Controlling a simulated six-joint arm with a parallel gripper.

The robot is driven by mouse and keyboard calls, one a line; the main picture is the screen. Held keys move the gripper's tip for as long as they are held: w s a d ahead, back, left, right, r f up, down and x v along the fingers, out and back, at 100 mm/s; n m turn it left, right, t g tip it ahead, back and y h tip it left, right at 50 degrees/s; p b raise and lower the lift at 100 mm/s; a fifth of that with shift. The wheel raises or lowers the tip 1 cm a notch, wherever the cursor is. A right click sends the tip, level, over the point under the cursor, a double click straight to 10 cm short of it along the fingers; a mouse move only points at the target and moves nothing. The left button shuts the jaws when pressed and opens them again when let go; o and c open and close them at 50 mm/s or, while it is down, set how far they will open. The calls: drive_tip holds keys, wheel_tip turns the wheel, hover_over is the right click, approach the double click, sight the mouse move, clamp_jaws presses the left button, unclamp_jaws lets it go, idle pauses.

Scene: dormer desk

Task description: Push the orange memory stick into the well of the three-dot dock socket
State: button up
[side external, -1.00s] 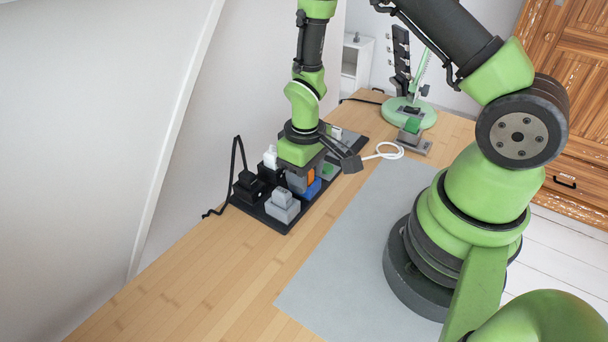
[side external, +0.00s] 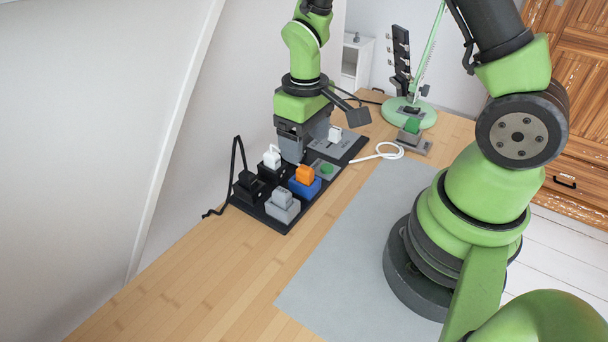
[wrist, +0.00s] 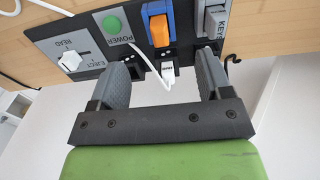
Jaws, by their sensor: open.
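The stick (wrist: 158,30) and blue socket (wrist: 148,9) also show at the top of the wrist view.
A grey keys block (side external: 283,205) flanks the blue socket in front. Beside it are a black block (side external: 249,187), a green power button (side external: 327,170) and a panel with a white knob (wrist: 70,61). A white cable (side external: 391,151) lies on the desk. The grey mat (side external: 345,255) is clear.

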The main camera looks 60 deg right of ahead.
sight(303, 166)
drive_tip(key=shift+r, duration=0.6)
drive_tip(key=shift+w+r, duration=0.1)
drive_tip(key=shift+r, duration=0.25)
drive_tip(key=c, duration=0.3)
drive_tip(key=shift+w+r, duration=0.15)
drive_tip(key=shift+r, duration=0.4)
drive_tip(key=shift+c, duration=0.5)
wheel_tip(303, 166, down, 10)
clamp_jaws()
